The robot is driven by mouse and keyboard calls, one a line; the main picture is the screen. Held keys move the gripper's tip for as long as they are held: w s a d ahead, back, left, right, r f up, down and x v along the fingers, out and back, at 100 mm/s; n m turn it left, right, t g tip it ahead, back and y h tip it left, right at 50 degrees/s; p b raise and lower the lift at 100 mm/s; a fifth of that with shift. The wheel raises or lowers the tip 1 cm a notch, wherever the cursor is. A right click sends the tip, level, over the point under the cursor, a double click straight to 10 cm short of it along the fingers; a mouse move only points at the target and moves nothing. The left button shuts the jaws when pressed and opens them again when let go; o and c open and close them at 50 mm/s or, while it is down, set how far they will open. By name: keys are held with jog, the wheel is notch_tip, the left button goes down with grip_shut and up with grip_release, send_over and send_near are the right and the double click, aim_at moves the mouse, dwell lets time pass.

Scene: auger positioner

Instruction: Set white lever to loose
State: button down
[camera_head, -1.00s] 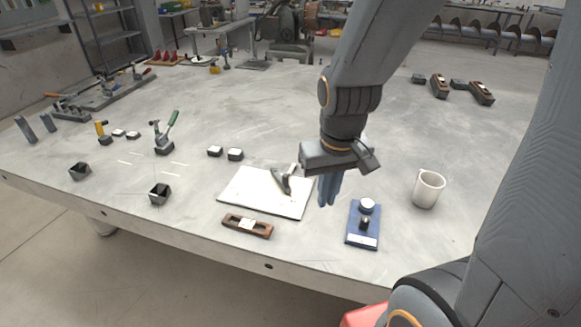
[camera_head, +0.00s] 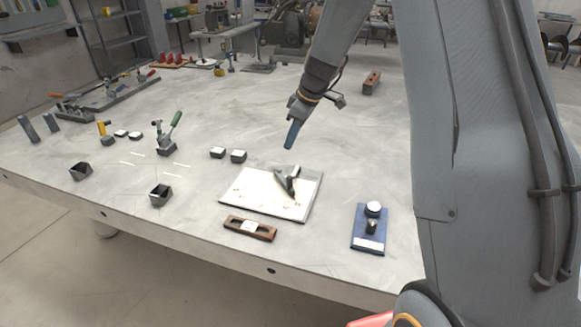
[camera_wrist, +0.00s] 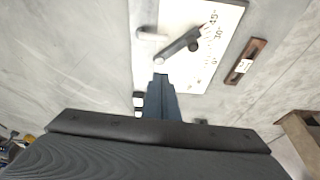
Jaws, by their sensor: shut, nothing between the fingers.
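A white plate (camera_head: 245,192) with an angle scale lies on the table; the scale's numbers show in the wrist view on the same plate (camera_wrist: 190,75). A dark bar (camera_wrist: 182,44) with a round knob lies across it, and in the head view this dark fixture (camera_head: 286,182) stands up from the plate. A short pale piece (camera_wrist: 150,33), possibly the white lever, is at the plate's edge; its setting cannot be read. My gripper (camera_head: 290,138) is shut and empty, above and behind the plate. In the wrist view its fingertips (camera_wrist: 160,78) point toward the bar's pale end, apart from it.
A wooden block (camera_head: 249,228) lies in front of the plate, and a blue base with knobs (camera_head: 369,230) stands to its right. Two small white-topped blocks (camera_head: 228,155) sit behind left. A green-handled lever (camera_head: 172,130) stands further left. Table between these is clear.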

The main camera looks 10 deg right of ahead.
aim_at(296, 173)
jog(key=shift+w+f+n, duration=0.1)
jog(key=shift+w+n, duration=0.2)
jog(key=shift+w, duration=0.3)
jog(key=p+x, duration=0.3)
jog(key=x, duration=0.6)
jog(key=shift+a+f, duration=0.15)
jog(key=shift+a, duration=0.05)
jog(key=shift+s+d+f+p, duration=0.25)
jog(key=shift+s+d+p, duration=0.1)
jog(key=shift+d+p, duration=0.15)
jog(key=shift+s+d+f+p, duration=0.25)
jog(key=shift+s+d+p, duration=0.1)
jog(key=shift+d, duration=0.3)
jog(key=shift+s+d+f, duration=0.2)
jog(key=shift+d+f, duration=0.05)
jog(key=shift+d, duration=0.25)
jog(key=shift+a, duration=0.1)
